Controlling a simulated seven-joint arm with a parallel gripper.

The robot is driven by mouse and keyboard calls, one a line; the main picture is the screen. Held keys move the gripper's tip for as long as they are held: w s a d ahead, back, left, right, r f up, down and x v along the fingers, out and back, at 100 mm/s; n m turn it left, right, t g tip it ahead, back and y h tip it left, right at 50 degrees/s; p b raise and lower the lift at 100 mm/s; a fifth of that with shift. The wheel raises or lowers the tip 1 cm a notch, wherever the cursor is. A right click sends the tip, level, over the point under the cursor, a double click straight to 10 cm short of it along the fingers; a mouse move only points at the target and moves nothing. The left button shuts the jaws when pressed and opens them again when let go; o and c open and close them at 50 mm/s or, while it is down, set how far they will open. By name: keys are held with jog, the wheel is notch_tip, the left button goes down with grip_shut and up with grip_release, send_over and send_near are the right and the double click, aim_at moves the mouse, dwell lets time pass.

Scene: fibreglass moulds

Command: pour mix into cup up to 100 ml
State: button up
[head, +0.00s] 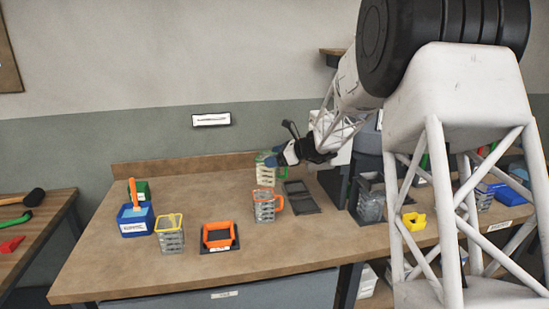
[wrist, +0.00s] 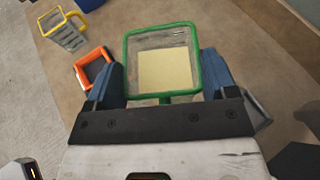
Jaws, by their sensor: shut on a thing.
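My gripper (head: 274,160) is shut on a clear jug with a green rim and green handle (head: 267,177). In the wrist view the jug (wrist: 178,37) sits between the two blue fingers (wrist: 165,84), with a flat pale-yellow mix (wrist: 165,70) inside. It looks roughly upright, at the back of the bench; whether it touches the top is unclear. A clear cup with an orange rim and handle (head: 265,209) stands just in front of it. A clear cup with a yellow rim (head: 171,238) stands further left and shows in the wrist view (wrist: 66,36). Fill marks are unreadable.
An orange frame on a dark pad (head: 219,237) lies between the cups. A blue bin with an orange-handled tool (head: 136,219) and a green box (head: 142,190) stand left. A dark tray (head: 302,197) lies right of the jug. The front-left bench is clear.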

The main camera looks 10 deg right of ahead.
aim_at(273, 172)
jog(key=shift+s+a+r+n+t+h, duration=0.1)
jog(key=shift+s+r+n+t+h, duration=0.15)
jog(key=shift+n, duration=0.3)
jog(key=shift+s+a+r+n+t+h, duration=0.15)
jog(key=shift+r+n+t, duration=0.2)
jog(key=shift+n, duration=0.2)
jog(key=shift+s+a+f+n+t, duration=0.15)
jog(key=shift+s+f+n+t, duration=0.1)
jog(key=shift+f+n+t, duration=0.25)
jog(key=shift+s+a+f+n+t, duration=0.1)
jog(key=shift+s+f+n+t, duration=0.1)
jog(key=shift+f+n+t, duration=0.3)
dwell(1.4)
jog(key=shift+s+a+f+n+t+h, duration=0.15)
jog(key=shift+f+n, duration=0.3)
jog(key=shift+f, duration=0.3)
jog(key=shift+s+f+n+t+h, duration=0.15)
jog(key=shift+f+n, duration=0.3)
jog(key=shift+f, duration=0.3)
dwell(1.3)
jog(key=shift+s+a+f+n, duration=0.1)
jog(key=shift+f+n, duration=0.4)
dwell(0.6)
jog(key=shift+s+r+n+t, duration=0.1)
jog(key=shift+s+n+t, duration=0.05)
jog(key=shift+n+t, duration=0.35)
